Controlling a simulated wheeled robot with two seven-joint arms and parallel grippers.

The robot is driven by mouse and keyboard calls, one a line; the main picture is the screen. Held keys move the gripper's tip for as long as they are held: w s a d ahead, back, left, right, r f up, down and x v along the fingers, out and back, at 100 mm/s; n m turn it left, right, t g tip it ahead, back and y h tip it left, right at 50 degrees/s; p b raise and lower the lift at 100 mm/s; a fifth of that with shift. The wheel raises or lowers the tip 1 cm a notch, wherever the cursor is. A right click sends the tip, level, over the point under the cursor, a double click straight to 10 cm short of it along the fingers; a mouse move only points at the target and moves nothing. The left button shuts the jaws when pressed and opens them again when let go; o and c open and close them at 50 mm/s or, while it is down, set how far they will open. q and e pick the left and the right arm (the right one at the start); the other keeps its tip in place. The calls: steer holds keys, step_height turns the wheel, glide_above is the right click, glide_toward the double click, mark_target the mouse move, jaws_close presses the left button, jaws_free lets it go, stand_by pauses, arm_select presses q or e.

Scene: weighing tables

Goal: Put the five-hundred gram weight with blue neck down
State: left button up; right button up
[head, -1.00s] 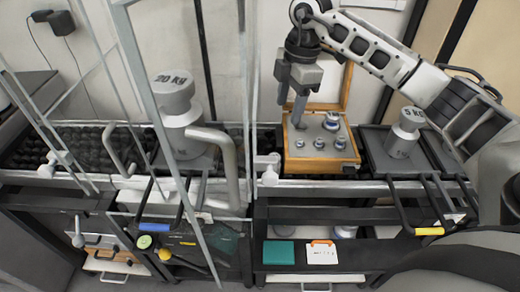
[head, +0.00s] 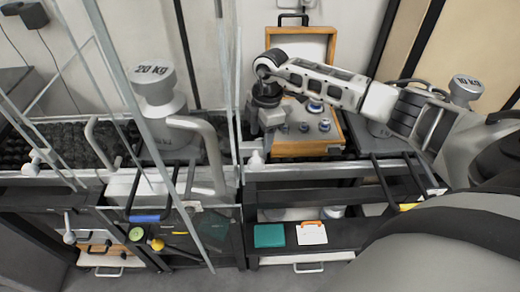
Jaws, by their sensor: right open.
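An open wooden case (head: 300,148) stands on the right bench, with several small metal weights in it. A larger weight with a blue ring at its neck (head: 315,106) stands toward the back of the case, partly hidden by my right forearm. I cannot read the gram markings. My right gripper (head: 260,138) is open, with its fingers pointing down at the left edge of the case. I see nothing between its fingers. My left gripper is not in view.
A 20 KG weight (head: 158,95) stands on the left bench behind thin metal frame bars. A 10 KG weight (head: 467,88) stands at far right. A teal box (head: 269,236) and a white card (head: 311,233) lie on the lower shelf.

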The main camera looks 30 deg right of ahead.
steer(key=shift+f, duration=0.75)
jaws_close()
steer(key=shift+r, duration=0.2)
steer(key=shift+w+r, duration=0.1)
steer(key=shift+r, duration=0.5)
steer(key=s+a+r, duration=0.3)
steer(key=s+r, duration=0.8)
steer(key=s, duration=0.3)
steer(key=shift+a+r+b, duration=0.15)
steer(key=shift+r+b, duration=0.05)
steer(key=shift+b, duration=0.25)
